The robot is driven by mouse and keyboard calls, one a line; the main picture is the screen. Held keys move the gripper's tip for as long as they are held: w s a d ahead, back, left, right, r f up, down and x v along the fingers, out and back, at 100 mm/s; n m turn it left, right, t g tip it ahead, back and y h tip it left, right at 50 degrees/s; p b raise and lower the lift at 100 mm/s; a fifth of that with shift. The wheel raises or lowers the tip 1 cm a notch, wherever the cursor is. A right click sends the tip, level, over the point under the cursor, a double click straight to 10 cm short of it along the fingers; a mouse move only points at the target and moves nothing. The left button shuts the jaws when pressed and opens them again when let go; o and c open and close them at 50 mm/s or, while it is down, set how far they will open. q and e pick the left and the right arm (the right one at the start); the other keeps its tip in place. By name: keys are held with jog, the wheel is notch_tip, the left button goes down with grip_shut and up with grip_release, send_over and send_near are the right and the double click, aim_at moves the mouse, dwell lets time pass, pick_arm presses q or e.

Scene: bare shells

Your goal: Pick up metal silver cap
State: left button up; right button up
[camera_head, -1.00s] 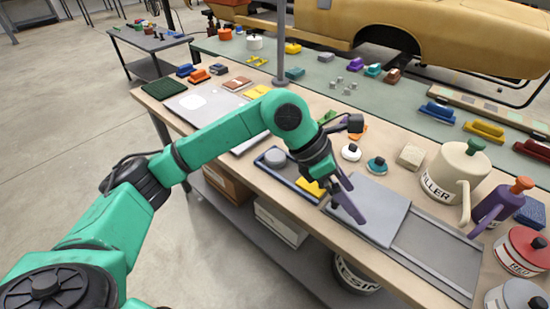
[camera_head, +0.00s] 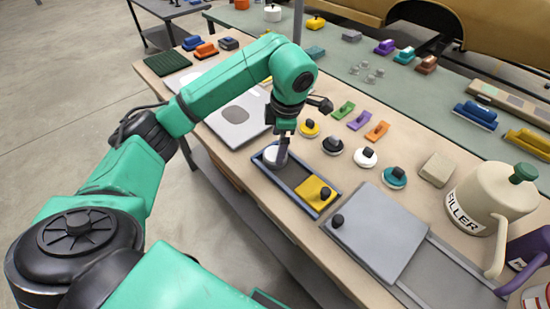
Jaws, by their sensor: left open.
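The round silver cap (camera_head: 270,156) lies in the left part of a shallow blue-grey tray (camera_head: 327,208) on the workbench. My left gripper (camera_head: 283,151) points down at the cap, its fingers at the cap's right side and partly covering it. The gripper is open. Whether a finger touches the cap, I cannot tell. My right gripper is not in view.
A grey board with a black knob (camera_head: 378,235) lies right of the tray. Several round knobbed pieces, such as a white one (camera_head: 365,157), stand behind it. A light panel (camera_head: 238,118) lies left. A cream FILLER can (camera_head: 490,200) stands at the right.

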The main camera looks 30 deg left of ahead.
aim_at(275, 154)
pick_arm(q)
jog(key=f, duration=0.1)
jog(key=f+p, duration=0.1)
jog(key=w+a+f, duration=0.1)
jog(key=f, duration=0.1)
jog(key=shift+w+p, duration=0.1)
jog(key=shift+p, duration=0.3)
jog(key=shift+a+f, duration=0.2)
jog(key=shift+f, duration=1.05)
jog(key=c, duration=1.2)
jog(key=shift+o, duration=0.2)
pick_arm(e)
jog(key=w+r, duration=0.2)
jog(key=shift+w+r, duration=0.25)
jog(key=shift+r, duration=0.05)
